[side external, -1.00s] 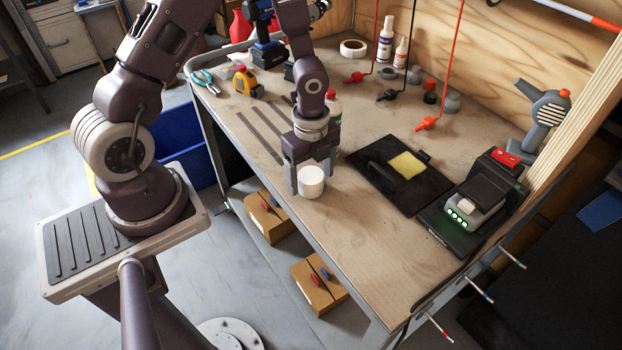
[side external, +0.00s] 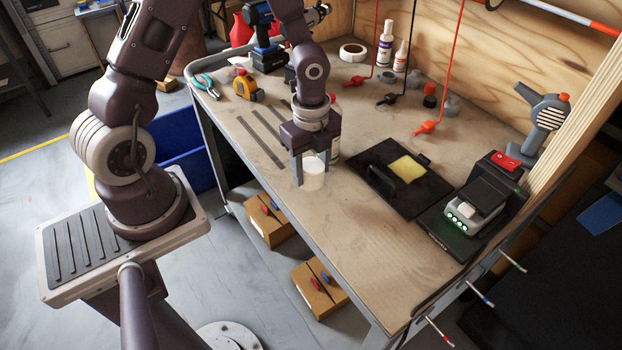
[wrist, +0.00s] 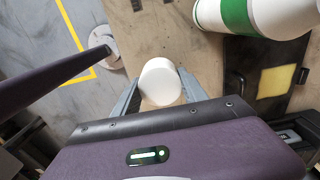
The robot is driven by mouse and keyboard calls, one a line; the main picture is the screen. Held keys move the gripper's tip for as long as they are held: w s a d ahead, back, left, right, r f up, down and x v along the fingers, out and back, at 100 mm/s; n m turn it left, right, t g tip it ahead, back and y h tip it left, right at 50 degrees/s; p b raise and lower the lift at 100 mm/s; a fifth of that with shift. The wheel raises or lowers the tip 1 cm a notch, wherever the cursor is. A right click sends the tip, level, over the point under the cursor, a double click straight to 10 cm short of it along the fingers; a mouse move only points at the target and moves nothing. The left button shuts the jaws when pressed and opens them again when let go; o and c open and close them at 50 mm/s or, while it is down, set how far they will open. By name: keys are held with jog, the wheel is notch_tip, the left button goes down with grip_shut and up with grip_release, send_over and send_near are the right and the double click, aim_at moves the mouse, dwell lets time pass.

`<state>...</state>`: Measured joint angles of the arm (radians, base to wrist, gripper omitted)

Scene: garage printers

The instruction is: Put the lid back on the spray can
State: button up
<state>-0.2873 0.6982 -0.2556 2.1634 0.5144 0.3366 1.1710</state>
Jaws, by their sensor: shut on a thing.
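The white round lid (side external: 313,178) is held between the fingers of my gripper (side external: 312,165), over the near left part of the workbench. It also shows in the wrist view (wrist: 160,82), with a finger on each side of it. The spray can (side external: 335,150) stands just behind and to the right of my gripper, largely hidden by it in the side view. In the wrist view the can (wrist: 250,14), white with a green band, is at the top right, apart from the lid and cut off by the frame edge.
A black tray (side external: 378,182) with a yellow sponge (side external: 407,167) lies to the right. A tape measure (side external: 247,87) and a drill (side external: 266,50) are at the back left. The front of the bench (side external: 365,255) is clear.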

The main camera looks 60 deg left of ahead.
notch_tip(320, 180, up, 25)
jog(key=n, duration=0.2)
send_over(331, 95)
notch_tip(331, 95, down, 5)
jog(key=shift+s+r, duration=0.1)
jog(key=shift+f, duration=3.55)
jog(key=shift+f, duration=0.15)
jog(key=o, duration=1.4)
jog(key=shift+c, duration=0.2)
jog(key=shift+o, duration=0.3)
jog(key=o, duration=0.4)
